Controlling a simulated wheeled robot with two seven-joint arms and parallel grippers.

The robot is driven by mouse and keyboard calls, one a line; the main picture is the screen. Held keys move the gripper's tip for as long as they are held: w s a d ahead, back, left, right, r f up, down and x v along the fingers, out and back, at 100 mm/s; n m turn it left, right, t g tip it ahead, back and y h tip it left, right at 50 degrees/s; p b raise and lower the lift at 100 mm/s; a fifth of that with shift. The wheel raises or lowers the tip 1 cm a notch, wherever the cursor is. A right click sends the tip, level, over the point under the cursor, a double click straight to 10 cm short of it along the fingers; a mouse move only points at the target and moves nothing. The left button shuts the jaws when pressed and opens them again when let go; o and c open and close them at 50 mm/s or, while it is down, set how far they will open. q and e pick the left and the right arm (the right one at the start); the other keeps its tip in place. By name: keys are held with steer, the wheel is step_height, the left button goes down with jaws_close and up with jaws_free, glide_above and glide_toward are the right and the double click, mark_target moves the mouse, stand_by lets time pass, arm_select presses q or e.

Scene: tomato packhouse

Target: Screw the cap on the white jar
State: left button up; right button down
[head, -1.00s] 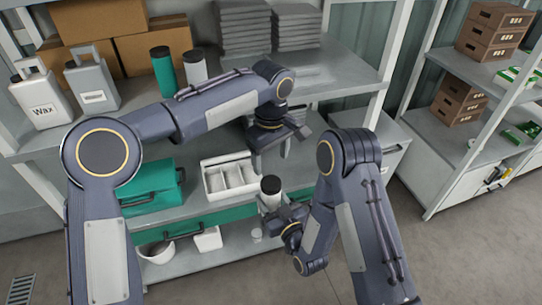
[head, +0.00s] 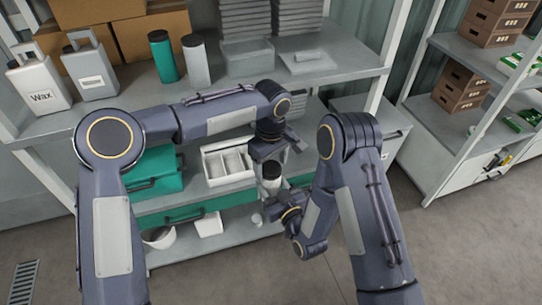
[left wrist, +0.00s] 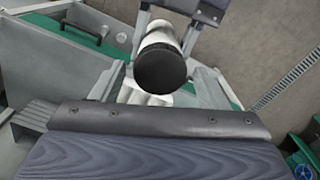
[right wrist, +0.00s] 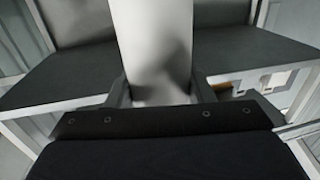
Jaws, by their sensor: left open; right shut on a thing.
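The white jar (head: 271,186) stands about upright in my right gripper (head: 282,197), in front of the shelving. Its black cap (head: 271,169) sits on the top; how tightly it is screwed cannot be told. In the left wrist view the round black cap (left wrist: 160,68) faces the camera, with the white jar (left wrist: 161,38) behind it. In the right wrist view the jar's pale wall (right wrist: 153,45) stands between the right fingers. My left gripper (head: 277,157) is open just above the cap, fingers pointing down, and partly hides it. Contact cannot be told.
A white divided box (head: 228,184) and a green case (head: 155,172) are close on the left on the lower shelf. The upper shelf (head: 330,62) holds a green bottle (head: 163,58), another white black-capped container (head: 196,62) and wax jugs (head: 38,85). Floor at right is clear.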

arm_select(q)
steer(key=c, duration=1.1)
